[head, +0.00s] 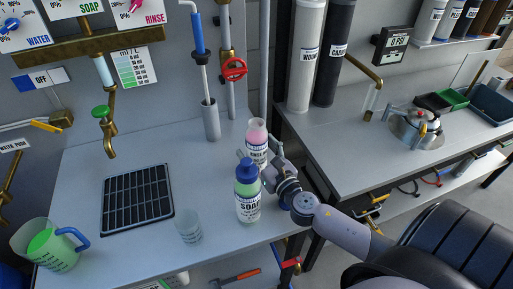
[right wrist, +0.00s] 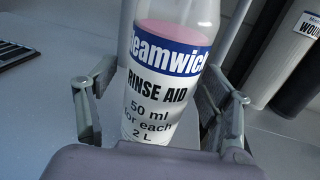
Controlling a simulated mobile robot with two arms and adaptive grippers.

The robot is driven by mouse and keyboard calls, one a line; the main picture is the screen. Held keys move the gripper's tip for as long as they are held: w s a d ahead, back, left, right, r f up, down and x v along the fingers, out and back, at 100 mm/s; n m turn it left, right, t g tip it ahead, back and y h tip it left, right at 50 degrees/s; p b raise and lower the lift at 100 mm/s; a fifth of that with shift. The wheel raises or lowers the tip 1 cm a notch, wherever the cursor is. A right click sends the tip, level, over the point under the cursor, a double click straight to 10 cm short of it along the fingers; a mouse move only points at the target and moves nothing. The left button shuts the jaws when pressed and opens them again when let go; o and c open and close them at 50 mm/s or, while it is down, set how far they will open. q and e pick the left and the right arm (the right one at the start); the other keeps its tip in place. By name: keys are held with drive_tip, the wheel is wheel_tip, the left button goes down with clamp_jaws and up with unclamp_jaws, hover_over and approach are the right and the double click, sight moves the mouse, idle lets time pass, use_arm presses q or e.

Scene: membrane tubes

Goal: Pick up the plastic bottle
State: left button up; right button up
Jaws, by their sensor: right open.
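A clear bottle with pink liquid and a "RINSE AID" label (head: 257,143) stands upright on the left bench. It fills the middle of the right wrist view (right wrist: 165,85). My right gripper (head: 262,163) is open, with one finger on each side of this bottle. In the right wrist view small gaps show between the fingers and the bottle. A soap bottle (head: 247,200) with green liquid and a blue cap stands just in front and hides part of my gripper and the rinse aid bottle. My left gripper is not in view.
A clear beaker (head: 188,228) stands left of the soap bottle. A green jug (head: 52,247) is at the front left, beside a black drain grate (head: 137,198). A grey cylinder (head: 211,120) with a rod stands behind. The right bench (head: 330,150) is close by.

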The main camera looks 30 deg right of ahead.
drive_tip(key=c, duration=1.6)
